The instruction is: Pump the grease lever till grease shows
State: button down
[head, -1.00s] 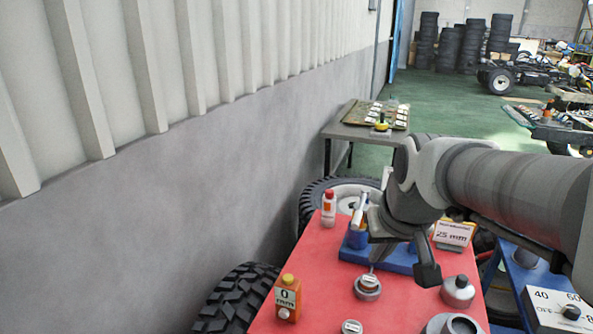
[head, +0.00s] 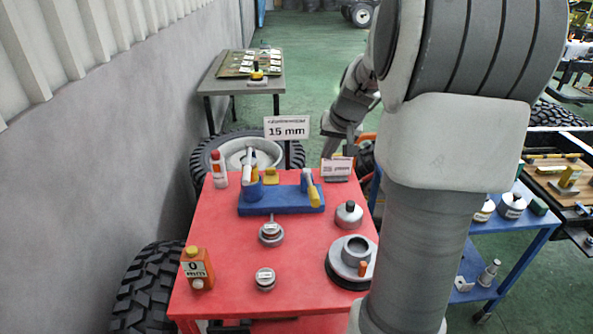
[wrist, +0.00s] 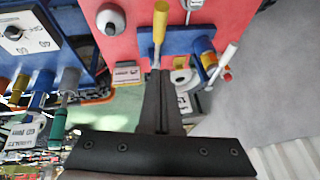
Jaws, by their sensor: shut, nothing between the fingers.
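A blue base (head: 282,201) stands at the back of the red table. A yellow-handled lever (head: 313,190) rises at its right end, leaning. A blue post with a white cylinder (head: 251,165) stands at its left end, with a small yellow block (head: 271,175) between them. In the wrist view the yellow handle (wrist: 160,20) points up just beyond my fingertips. My gripper (wrist: 155,74) is shut and empty, behind the base and to the right in the head view. I cannot tell whether it touches the lever. No grease is discernible.
A "15 mm" sign (head: 287,128) stands behind the base. A smaller sign (head: 337,166) is close to my gripper. A red-capped bottle (head: 219,168), an orange can (head: 196,268) and grey metal parts (head: 270,233) stand on the red table (head: 225,230). A blue cart (head: 520,235) is to the right.

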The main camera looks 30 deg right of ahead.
jog(key=shift+d, duration=0.2)
send_over(314, 190)
jog(key=s, duration=0.1)
notch_tip(314, 190, down, 8)
jog(key=f, duration=0.3)
jog(key=shift+s+f+p, duration=0.25)
jog(key=shift+f+p, duration=0.05)
jog(key=shift+s+a+f, duration=0.1)
jog(key=shift+a+f, duration=0.05)
jog(key=shift+f, duration=0.35)
jog(key=shift+f+b, duration=0.25)
jog(key=shift+b, duration=0.1)
